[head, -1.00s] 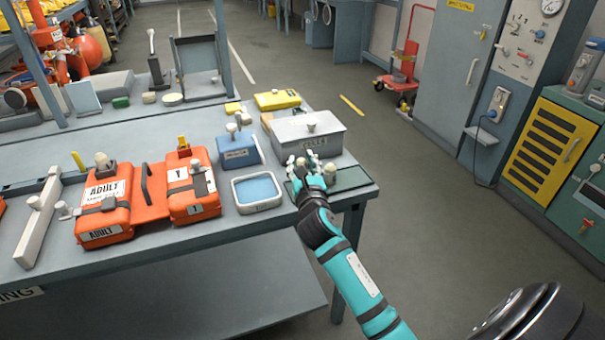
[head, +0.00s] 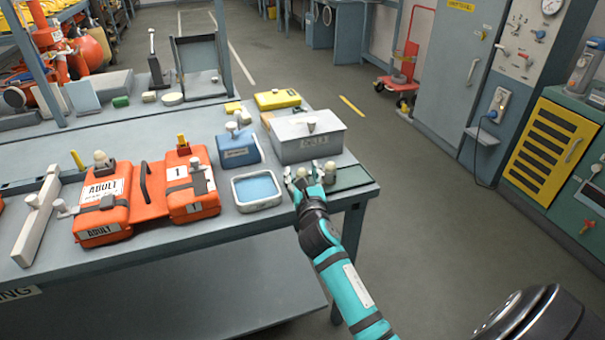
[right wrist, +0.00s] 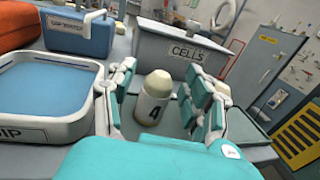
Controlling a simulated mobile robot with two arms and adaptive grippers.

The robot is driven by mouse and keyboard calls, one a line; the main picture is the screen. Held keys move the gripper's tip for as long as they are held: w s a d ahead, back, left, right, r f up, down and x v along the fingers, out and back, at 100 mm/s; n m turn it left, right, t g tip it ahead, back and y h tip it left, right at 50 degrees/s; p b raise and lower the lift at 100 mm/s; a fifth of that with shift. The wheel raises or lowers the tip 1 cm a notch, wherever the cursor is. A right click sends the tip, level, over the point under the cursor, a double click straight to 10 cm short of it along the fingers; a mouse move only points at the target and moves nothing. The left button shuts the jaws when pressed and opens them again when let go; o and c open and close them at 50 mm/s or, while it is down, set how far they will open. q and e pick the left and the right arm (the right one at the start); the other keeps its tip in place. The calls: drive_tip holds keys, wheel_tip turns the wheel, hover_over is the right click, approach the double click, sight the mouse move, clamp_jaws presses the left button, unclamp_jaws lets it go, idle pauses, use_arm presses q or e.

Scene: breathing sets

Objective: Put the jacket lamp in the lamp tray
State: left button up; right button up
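A small pale cylinder with a cream domed top and a "4" on its side, which looks like a lamp (right wrist: 153,101), stands upright between the fingers of my right gripper (head: 307,181) in the right wrist view. The fingers (right wrist: 160,85) are open, with a gap on each side of it. A second cream-topped piece (head: 330,168) stands just right of the gripper, partly behind the right fingers in the wrist view. A dark green flat tray or mat (head: 352,179) lies at the table's front right corner; I cannot tell whether it is the lamp tray. My left gripper is not in view.
A dip tray with blue contents (head: 257,203) is left of the gripper. Behind are a grey box marked CELLS (head: 306,146) and a blue box (head: 238,154). Orange cases (head: 103,205) sit further left. The table edge (head: 356,196) is close on the right, with open floor beyond.

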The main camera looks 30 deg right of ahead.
drive_tip(key=shift+s+a+r, duration=0.1)
drive_tip(key=shift+s, duration=0.05)
drive_tip(key=v, duration=1.2)
drive_tip(key=a+f+m+g+y, duration=0.2)
drive_tip(key=f+m, duration=0.1)
drive_tip(key=f, duration=0.9)
drive_tip(key=a+f+m+g+y, duration=0.2)
drive_tip(key=a+f+m, duration=0.1)
drive_tip(key=f, duration=0.9)
drive_tip(key=s+a+f+m+g+y, duration=0.1)
drive_tip(key=s+f+m+g, duration=0.2)
drive_tip(key=f, duration=0.5)
drive_tip(key=s+a+f+m+g+y, duration=0.1)
drive_tip(key=s+a+f+m, duration=0.15)
drive_tip(key=s+f, duration=0.4)
drive_tip(key=s+f+m+g, duration=0.2)
drive_tip(key=s+f+m, duration=0.3)
drive_tip(key=s, duration=0.5)
drive_tip(key=s+f+m+g+y, duration=0.1)
drive_tip(key=s+f+m+g, duration=0.2)
drive_tip(key=s+f+m, duration=0.3)
drive_tip(key=s+f+m+g, duration=0.2)
drive_tip(key=s+f+m, duration=0.4)
drive_tip(key=s, duration=1)
wheel_tip(320, 180, down, 4)
drive_tip(key=shift+r+y, duration=0.2)
drive_tip(key=shift+y, duration=0.1)
